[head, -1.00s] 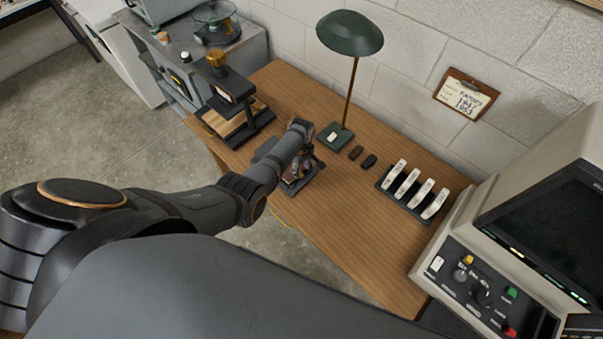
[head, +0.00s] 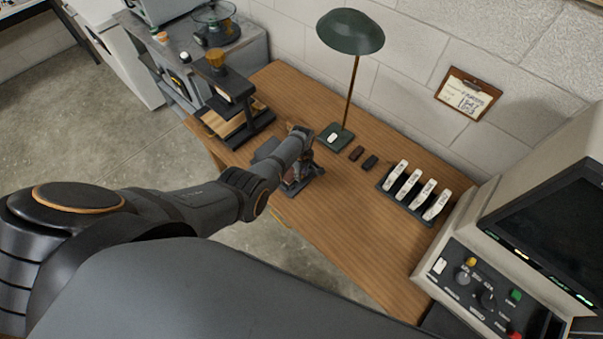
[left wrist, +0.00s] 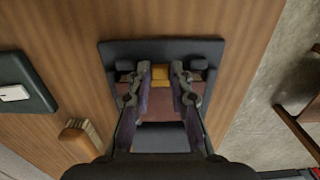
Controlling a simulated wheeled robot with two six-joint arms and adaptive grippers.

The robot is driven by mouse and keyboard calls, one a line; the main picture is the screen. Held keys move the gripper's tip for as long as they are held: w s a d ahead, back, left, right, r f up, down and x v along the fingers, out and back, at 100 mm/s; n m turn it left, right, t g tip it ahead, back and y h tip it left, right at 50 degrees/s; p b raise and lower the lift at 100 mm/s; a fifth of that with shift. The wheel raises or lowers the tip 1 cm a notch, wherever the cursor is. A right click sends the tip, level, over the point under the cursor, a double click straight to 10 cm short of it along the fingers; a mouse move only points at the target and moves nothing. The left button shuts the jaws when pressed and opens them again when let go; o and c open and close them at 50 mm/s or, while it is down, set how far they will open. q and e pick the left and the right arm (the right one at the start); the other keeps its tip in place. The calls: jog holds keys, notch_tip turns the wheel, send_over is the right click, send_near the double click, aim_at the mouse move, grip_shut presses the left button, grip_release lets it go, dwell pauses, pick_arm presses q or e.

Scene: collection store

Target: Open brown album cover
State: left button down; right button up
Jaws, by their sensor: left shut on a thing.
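The brown album (left wrist: 160,104) lies on a dark cradle (left wrist: 207,47) on the wooden desk, mostly hidden by my gripper. A yellow-tan patch (left wrist: 160,73) shows between the fingertips. In the head view only a reddish-brown bit of the album (head: 290,187) shows under my wrist. My left gripper (left wrist: 160,84) points down over the album with its fingers around a narrow part of it. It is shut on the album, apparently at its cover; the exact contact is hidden. The cover looks flat; I cannot tell whether it is lifted. My right gripper is in neither view.
A rack of white pieces (head: 413,190) and a console (head: 480,285) are to the right. A black stand (head: 232,98) is at left. The front desk is clear.

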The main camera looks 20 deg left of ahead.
pick_arm(q)
jog(key=shift+r, duration=0.1)
jog(key=shift+w+a+r+g+h, duration=0.15)
jog(key=shift+a+r+g+h, duration=0.3)
jog(key=shift+h, duration=0.35)
jog(key=shift+w+a+r+h+b, duration=0.15)
jog(key=shift+r+h+b, duration=0.4)
jog(key=shift+b, duration=0.3)
jog(key=h+b, duration=0.1)
jog(key=b, duration=0.1)
jog(key=a+r+g+h+b, duration=0.1)
jog(key=shift+w+h+b, duration=0.15)
jog(key=shift+h+b, duration=0.1)
jog(key=shift+b, duration=0.15)
jog(key=shift+w+a+r+g+h+b, duration=0.1)
jog(key=shift+a+r+g+h+b, duration=0.2)
jog(key=shift+r+h+b, duration=0.6)
jog(key=shift+f, duration=0.15)
jog(key=c, duration=1.2)
grip_release()
